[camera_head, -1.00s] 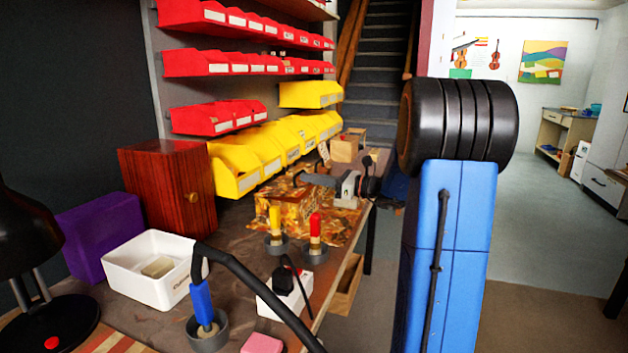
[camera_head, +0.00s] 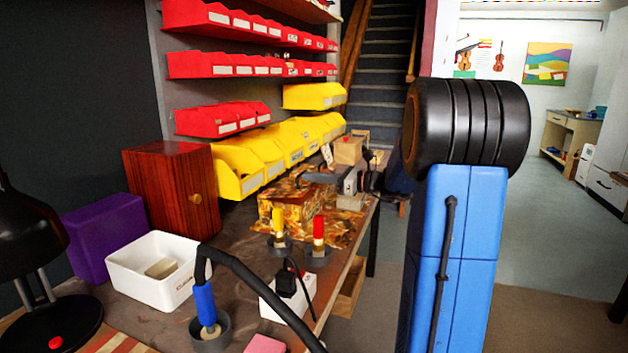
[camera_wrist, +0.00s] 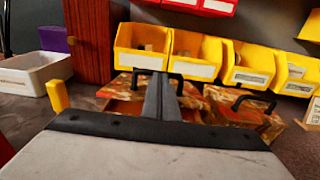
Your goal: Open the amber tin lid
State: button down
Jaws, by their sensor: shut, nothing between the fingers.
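The amber tin (camera_head: 272,209) is a mottled brown and gold box on the bench, below the yellow bins. In the wrist view, mottled amber surfaces show on both sides of my fingers, one (camera_wrist: 118,88) at left and one (camera_wrist: 228,108) at right, with black handle-like bars above them. My gripper (camera_head: 300,176) is just above the tin in the head view, reaching in from the right. Its dark fingers (camera_wrist: 163,88) are together and empty. They hide the middle of the tin. I cannot tell whether the fingers touch it, or how the lid sits.
Yellow bins (camera_head: 240,170) stand behind the tin. Yellow-handled (camera_head: 279,220) and red-handled (camera_head: 318,229) tools stand in front of it. A white tray (camera_head: 140,287), wooden cabinet (camera_head: 165,185) and purple box (camera_head: 100,235) are to the left. A black cable crosses the front.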

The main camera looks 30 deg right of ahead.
jog(key=shift+w+a+r+g+h, duration=0.1)
jog(key=shift+w+r+g+h, duration=0.1)
jog(key=shift+r, duration=0.2)
jog(key=shift+w+a+r+g+h, duration=0.1)
jog(key=shift+r+g, duration=0.1)
jog(key=shift+r, duration=0.15)
jog(key=r+g, duration=0.1)
jog(key=w+a+r+g+h, duration=0.1)
jog(key=r, duration=0.1)
jog(key=w+a+r+g+h, duration=0.1)
jog(key=shift+w+r, duration=0.2)
jog(key=shift+w, duration=0.05)
jog(key=w+a+r+g+h, duration=0.3)
jog(key=w+a+r+g, duration=0.1)
jog(key=w+a, duration=0.1)
jog(key=shift+w+h, duration=0.3)
jog(key=shift+w, duration=0.4)
